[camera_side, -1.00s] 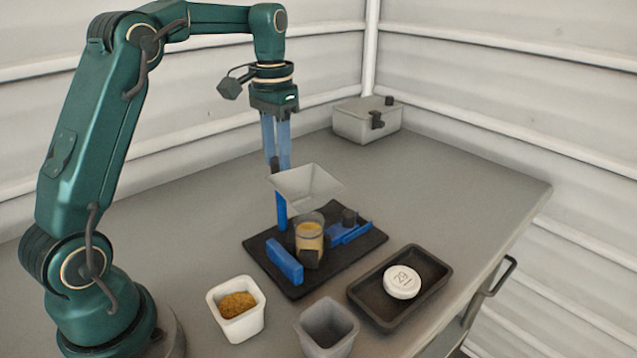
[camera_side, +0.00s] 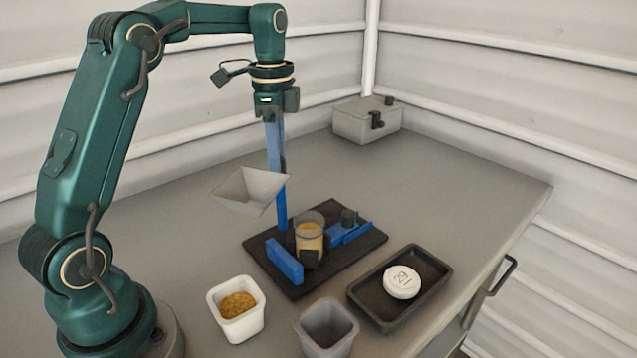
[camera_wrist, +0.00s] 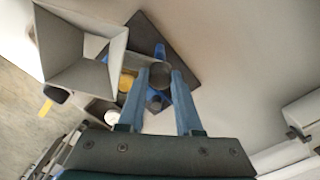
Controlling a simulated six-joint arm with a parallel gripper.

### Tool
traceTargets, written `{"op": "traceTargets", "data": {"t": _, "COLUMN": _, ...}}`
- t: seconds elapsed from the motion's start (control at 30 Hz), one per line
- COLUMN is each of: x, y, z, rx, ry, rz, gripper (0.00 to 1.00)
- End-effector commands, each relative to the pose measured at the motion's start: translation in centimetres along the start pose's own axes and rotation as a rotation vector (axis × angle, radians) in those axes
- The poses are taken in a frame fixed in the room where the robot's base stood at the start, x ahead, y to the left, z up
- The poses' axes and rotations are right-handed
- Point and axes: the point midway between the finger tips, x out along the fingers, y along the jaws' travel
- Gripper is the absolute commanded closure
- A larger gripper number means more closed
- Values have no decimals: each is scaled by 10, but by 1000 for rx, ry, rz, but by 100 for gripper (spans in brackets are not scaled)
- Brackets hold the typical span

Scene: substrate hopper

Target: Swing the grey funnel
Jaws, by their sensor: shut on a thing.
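The grey funnel (camera_side: 245,187) is a square hopper on the blue post (camera_side: 281,205). It hangs left of the post, clear of the glass jar (camera_side: 309,240). In the wrist view the funnel (camera_wrist: 75,45) is at upper left. The jar (camera_wrist: 127,82) holds yellow-brown material and stands on the dark base plate (camera_side: 352,248). My gripper (camera_side: 276,160) points straight down over the post. In the wrist view its blue fingers are on either side of a dark round knob (camera_wrist: 160,73), and they are shut on it. The fingers partly hide the post top in the side view.
A white tub (camera_side: 250,323) of brown grains and an empty grey tub (camera_side: 328,338) stand in front. A dark tray (camera_side: 437,281) holds a white numbered lid (camera_side: 401,282). A grey box (camera_side: 365,120) is at the back. The table behind the plate is clear.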

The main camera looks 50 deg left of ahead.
Motion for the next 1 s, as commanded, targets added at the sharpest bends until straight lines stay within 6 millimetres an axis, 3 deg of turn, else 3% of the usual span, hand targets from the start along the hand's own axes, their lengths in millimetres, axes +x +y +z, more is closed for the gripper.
{"op": "traceTargets", "data": {"t": 0.5, "x": -1, "y": 0, "z": -2, "rx": 415, "ry": 6, "rz": -2, "gripper": 100}}
{"op": "traceTargets", "data": {"t": 1.0, "x": -1, "y": 0, "z": -2, "rx": 546, "ry": 6, "rz": -3, "gripper": 100}}
